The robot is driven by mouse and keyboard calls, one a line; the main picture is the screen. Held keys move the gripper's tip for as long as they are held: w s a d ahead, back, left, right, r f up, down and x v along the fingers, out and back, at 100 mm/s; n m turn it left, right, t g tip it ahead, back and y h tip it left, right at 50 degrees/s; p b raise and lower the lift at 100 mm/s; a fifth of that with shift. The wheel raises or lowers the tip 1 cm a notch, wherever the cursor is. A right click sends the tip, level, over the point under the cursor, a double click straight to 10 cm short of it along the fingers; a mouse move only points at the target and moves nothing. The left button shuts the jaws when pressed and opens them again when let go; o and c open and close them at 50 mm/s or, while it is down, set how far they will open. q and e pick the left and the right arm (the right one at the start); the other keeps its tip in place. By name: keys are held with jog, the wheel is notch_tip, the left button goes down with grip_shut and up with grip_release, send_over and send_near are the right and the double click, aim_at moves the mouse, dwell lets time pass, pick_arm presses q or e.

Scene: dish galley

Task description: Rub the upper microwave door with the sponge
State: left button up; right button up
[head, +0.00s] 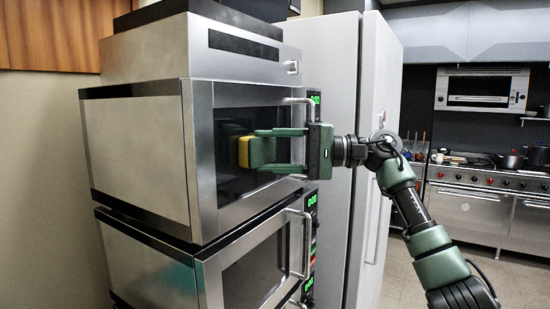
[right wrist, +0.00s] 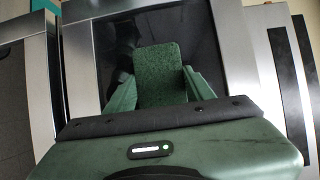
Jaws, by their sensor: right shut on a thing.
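The upper microwave (head: 150,150) is a steel box with a dark glass door (head: 232,185), which is shut. My right gripper (head: 278,150) is in front of this door, shut on a sponge (head: 245,152). The sponge has a yellow side facing the glass and a green side towards my gripper. It is at or very close to the glass; I cannot tell if it touches. In the right wrist view the green face of the sponge (right wrist: 158,72) shows between the fingers (right wrist: 160,92), with the dark door glass (right wrist: 190,25) behind. My left gripper is not in view.
The upper door's handle (head: 300,101) is close to my right gripper. A lower microwave (head: 150,262) with its own handle (head: 307,240) stands below. A stove (head: 480,200) with pots stands farther back.

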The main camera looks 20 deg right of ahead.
aim_at(254, 156)
jog(key=shift+s+a+b, duration=0.35)
jog(key=shift+s+a, duration=0.15)
jog(key=shift+a, duration=0.2)
jog(key=shift+s+a+f+b, duration=0.2)
jog(key=shift+s+a+b, duration=0.45)
jog(key=shift+a+b, duration=0.25)
jog(key=shift+s+a+r, duration=0.15)
jog(key=shift+s+a, duration=0.35)
jog(key=shift+a, duration=0.15)
jog(key=shift+b, duration=0.3)
jog(key=shift+s+d+b, duration=0.35)
jog(key=shift+s+b, duration=0.1)
jog(key=shift+s, duration=0.05)
jog(key=shift+s+d+b, duration=0.45)
jog(key=shift+s+d, duration=0.3)
jog(key=shift+s, duration=0.2)
jog(key=shift+s+d+b, duration=0.45)
jog(key=shift+s+d, duration=0.3)
jog(key=shift+s, duration=0.15)
jog(key=shift+s, duration=0.1)
